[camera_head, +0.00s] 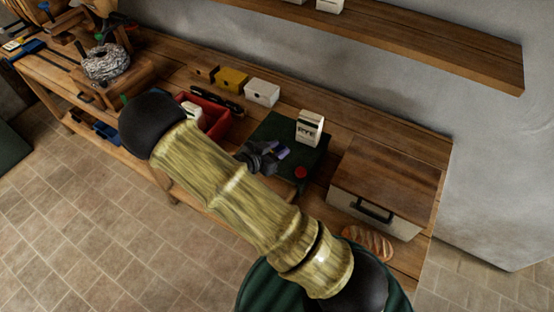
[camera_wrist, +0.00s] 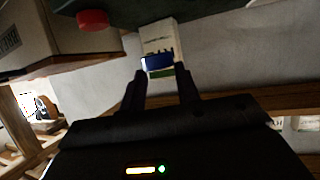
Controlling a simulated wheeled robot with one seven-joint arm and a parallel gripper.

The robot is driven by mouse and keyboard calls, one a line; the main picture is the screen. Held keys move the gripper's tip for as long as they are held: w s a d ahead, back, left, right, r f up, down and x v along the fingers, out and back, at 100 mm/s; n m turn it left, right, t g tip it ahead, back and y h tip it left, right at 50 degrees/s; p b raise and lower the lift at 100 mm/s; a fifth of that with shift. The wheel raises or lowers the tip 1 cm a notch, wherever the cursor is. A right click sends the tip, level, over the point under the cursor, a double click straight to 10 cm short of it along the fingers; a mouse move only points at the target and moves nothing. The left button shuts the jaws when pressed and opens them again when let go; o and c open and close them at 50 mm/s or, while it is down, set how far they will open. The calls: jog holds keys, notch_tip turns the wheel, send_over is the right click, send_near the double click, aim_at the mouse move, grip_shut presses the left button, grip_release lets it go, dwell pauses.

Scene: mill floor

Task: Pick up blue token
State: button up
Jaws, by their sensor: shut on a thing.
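The blue token (camera_head: 283,152) is a small blue piece at the tip of my gripper (camera_head: 268,156), by the front of a dark green board (camera_head: 262,130). In the wrist view the blue token (camera_wrist: 158,62) sits between the two black fingertips of my gripper (camera_wrist: 160,76), which is shut on it. My fingers hide its sides. I cannot tell whether it touches the board or is held above it.
A white RYE carton (camera_head: 310,128) and a red round piece (camera_head: 301,172) are on the board. A wooden-lidded box (camera_head: 385,185) and a bread loaf (camera_head: 368,243) are to the right. A red bin (camera_head: 215,122) and small boxes (camera_head: 262,92) are to the left.

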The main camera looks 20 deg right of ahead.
jog(key=shift+r, duration=1.15)
